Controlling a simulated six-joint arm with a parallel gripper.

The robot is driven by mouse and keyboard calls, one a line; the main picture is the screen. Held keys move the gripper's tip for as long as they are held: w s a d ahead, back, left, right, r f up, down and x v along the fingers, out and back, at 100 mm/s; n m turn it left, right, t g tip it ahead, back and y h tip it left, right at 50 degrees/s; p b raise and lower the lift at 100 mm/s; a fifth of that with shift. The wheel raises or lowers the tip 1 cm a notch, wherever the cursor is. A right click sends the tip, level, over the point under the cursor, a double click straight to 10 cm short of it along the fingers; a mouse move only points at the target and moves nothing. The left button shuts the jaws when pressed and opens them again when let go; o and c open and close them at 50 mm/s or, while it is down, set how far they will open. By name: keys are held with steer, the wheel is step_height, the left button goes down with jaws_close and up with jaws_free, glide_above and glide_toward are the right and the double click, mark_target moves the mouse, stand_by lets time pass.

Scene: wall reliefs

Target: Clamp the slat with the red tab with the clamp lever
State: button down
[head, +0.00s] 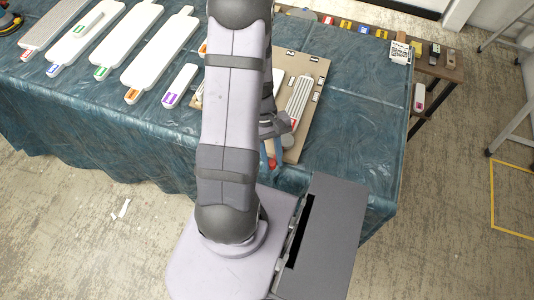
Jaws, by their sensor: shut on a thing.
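A pale, ridged slat (299,97) lies on the tan board (315,75), with a small red mark at its near end beside my gripper. My gripper (273,135) is at the near part of the board, partly hidden by my arm. It is shut on what looks like the clamp lever (278,152), a blue piece with a red part near its lower end. The grip itself is hard to see. A grey round piece (288,141) sits just right of the lever. I cannot tell whether the lever presses on the slat.
Several slats with coloured tabs lie at the left of the blue-covered table (360,120), including a speckled one with a red tab (50,25). A small purple-tabbed slat (180,85) lies left of my arm. The table right of the board is clear. A shelf (440,65) holds small items.

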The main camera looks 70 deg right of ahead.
steer(key=shift+s+d+n+h, duration=0.25)
steer(key=shift+s+n+h, duration=0.25)
steer(key=shift+n, duration=0.5)
steer(key=c, duration=1.6)
jaws_free()
steer(key=shift+c, duration=0.2)
steer(key=shift+o, duration=0.5)
steer(key=shift+s+a, duration=0.1)
steer(key=shift+a, duration=0.05)
steer(key=b+v, duration=0.1)
steer(key=v, duration=0.6)
steer(key=shift+w+r, duration=0.15)
steer(key=shift+w, duration=0.05)
